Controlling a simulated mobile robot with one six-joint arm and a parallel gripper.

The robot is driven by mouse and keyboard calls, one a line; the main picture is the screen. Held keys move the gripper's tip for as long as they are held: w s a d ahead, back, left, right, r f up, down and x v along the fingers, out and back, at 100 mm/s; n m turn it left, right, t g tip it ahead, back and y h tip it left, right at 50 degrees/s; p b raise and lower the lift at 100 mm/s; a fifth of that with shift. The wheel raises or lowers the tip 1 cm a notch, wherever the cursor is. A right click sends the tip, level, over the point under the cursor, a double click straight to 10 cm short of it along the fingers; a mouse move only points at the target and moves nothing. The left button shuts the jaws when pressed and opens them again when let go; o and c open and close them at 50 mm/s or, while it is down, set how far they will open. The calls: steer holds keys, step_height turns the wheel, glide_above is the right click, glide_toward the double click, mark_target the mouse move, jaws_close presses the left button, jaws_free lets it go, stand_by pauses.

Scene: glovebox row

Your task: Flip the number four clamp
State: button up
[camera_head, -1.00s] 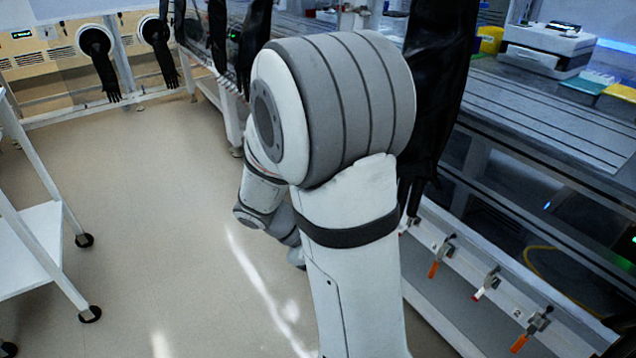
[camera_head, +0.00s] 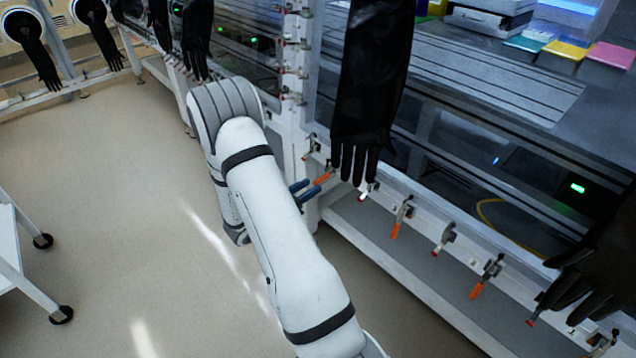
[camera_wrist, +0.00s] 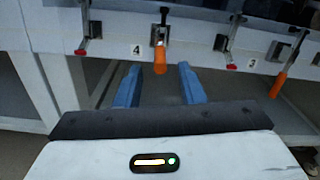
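A clamp with an orange handle (camera_wrist: 160,60) sits just right of a label reading 4 (camera_wrist: 136,49) in the wrist view. The orange handle's lower end lies in line with the gap, just beyond the fingertips. No contact shows, and nothing is held.
A red-tipped clamp (camera_wrist: 230,50) is to the right and another (camera_wrist: 82,48) to the left. A black glove (camera_head: 368,110) hangs above the rail near my gripper. A white cart (camera_head: 15,250) stands left; the floor between is clear.

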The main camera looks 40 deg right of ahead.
mark_target(318, 179)
steer(key=shift+w+d+b, duration=0.15)
steer(key=shift+d+b, duration=0.15)
steer(key=shift+d, duration=1.8)
steer(key=shift+c, duration=0.4)
jaws_close()
